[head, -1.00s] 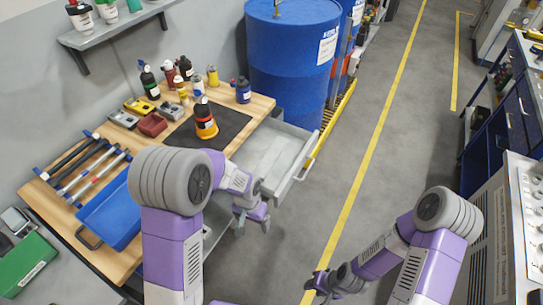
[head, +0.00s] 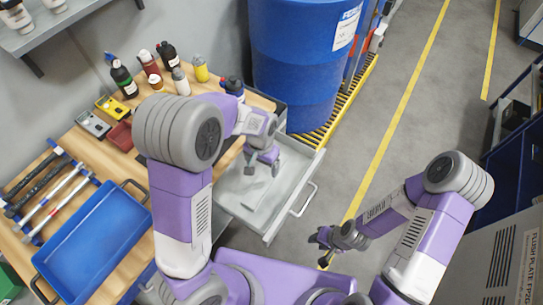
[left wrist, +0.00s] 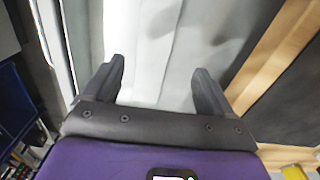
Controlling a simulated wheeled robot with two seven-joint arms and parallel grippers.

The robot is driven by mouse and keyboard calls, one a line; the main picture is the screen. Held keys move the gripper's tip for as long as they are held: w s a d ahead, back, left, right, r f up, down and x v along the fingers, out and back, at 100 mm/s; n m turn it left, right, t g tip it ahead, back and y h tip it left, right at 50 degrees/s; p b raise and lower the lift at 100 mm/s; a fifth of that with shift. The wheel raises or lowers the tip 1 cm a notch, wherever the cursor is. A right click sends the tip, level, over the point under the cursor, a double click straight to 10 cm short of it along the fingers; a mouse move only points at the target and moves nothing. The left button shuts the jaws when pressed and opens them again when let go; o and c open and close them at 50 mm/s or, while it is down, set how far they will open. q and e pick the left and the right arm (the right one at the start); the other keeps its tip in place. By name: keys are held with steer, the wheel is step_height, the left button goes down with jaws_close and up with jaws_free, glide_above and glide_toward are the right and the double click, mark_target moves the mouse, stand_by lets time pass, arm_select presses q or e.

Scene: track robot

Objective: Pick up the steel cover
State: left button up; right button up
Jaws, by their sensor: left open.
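My left gripper (head: 262,166) hangs over the open grey drawer (head: 236,204) beside the workbench, pointing down. In the left wrist view its two fingers (left wrist: 159,68) stand wide apart, with nothing between them and pale metal surface beyond. A flat, slightly lighter patch (head: 257,193) shows in the drawer below the fingers. It may be the steel cover, but its outline is too faint to be sure. My right gripper (head: 322,250) is low over the floor at the right, away from the drawer. Its fingers are too small to read.
The wooden workbench (head: 112,170) carries a blue tray (head: 95,245), hammers, small boxes and several bottles. A blue drum (head: 300,75) stands behind the drawer on a yellow grating. The drawer's handle (head: 303,200) sticks out right. Open floor lies right of it.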

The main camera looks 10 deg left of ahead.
mark_target(266, 178)
arm_select(q)
steer(key=shift+f, duration=0.25)
steer(key=shift+s+d+f+b, duration=0.15)
steer(key=shift+f+b, duration=0.15)
steer(key=shift+f, duration=0.25)
steer(key=shift+s+f+b, duration=0.1)
steer(key=shift+f+b, duration=0.15)
steer(key=shift+f, duration=0.3)
steer(key=f, duration=0.1)
steer(key=f+b, duration=0.1)
steer(key=f, duration=0.2)
steer(key=shift+w+d+f+b, duration=0.1)
steer(key=shift+d+f+b, duration=0.2)
steer(key=shift+f+b, duration=0.1)
steer(key=shift+r, duration=0.1)
steer(key=c, duration=1.2)
